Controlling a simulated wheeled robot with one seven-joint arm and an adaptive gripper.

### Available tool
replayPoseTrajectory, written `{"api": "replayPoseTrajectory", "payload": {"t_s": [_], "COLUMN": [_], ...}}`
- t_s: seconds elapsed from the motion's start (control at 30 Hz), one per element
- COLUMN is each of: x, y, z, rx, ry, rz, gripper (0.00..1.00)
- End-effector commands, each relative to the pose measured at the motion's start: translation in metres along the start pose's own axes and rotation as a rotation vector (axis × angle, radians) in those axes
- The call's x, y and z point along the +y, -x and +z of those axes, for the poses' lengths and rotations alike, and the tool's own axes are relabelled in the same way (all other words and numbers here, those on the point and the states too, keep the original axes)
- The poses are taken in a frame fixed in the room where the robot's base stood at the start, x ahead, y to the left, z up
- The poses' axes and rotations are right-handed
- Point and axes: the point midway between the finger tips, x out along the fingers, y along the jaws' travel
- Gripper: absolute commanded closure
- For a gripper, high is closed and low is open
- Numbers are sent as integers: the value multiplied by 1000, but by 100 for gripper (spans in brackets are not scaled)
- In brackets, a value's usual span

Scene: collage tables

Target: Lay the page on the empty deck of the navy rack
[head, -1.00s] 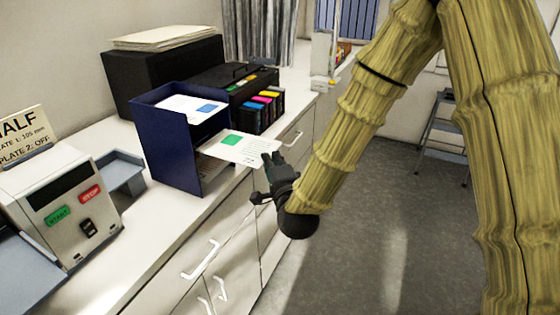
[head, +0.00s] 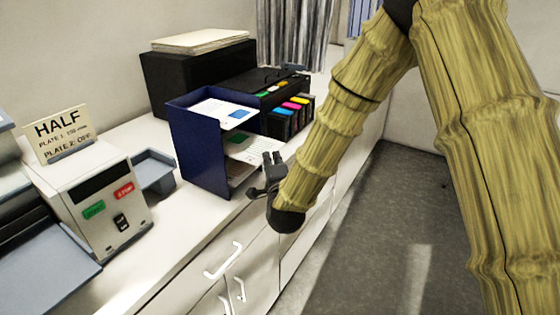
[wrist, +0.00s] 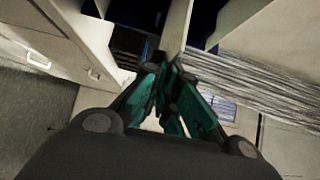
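The navy rack (head: 196,150) stands on the counter with its open side facing right. Its upper deck holds a white page with a blue mark (head: 222,110). The page with a green mark (head: 258,151) is lower, reaching into the opening below that deck; whether it touches the deck under it is unclear. My gripper (head: 272,158) is just outside the opening, at the page's outer edge. In the wrist view my fingers (wrist: 164,72) converge on a thin pale strip, which looks like the page seen nearly edge-on. The page's inner part is hidden by the rack.
A black printer (head: 262,88) with coloured cartridges stands behind the rack. A machine with green and red buttons (head: 98,208), a HALF sign (head: 58,130) and a grey tray (head: 152,172) are to the left. White drawers (head: 235,270) lie below the counter; the floor at right is clear.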

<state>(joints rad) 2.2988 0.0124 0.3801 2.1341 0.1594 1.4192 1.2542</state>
Motion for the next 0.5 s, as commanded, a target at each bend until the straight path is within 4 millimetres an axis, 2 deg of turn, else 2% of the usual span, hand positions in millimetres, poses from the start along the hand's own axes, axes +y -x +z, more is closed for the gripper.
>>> {"api": "replayPoseTrajectory", "payload": {"t_s": [0.5], "x": [3], "y": [-31], "z": [36], "rx": [0], "ry": [-2], "rz": [1], "gripper": [100]}}
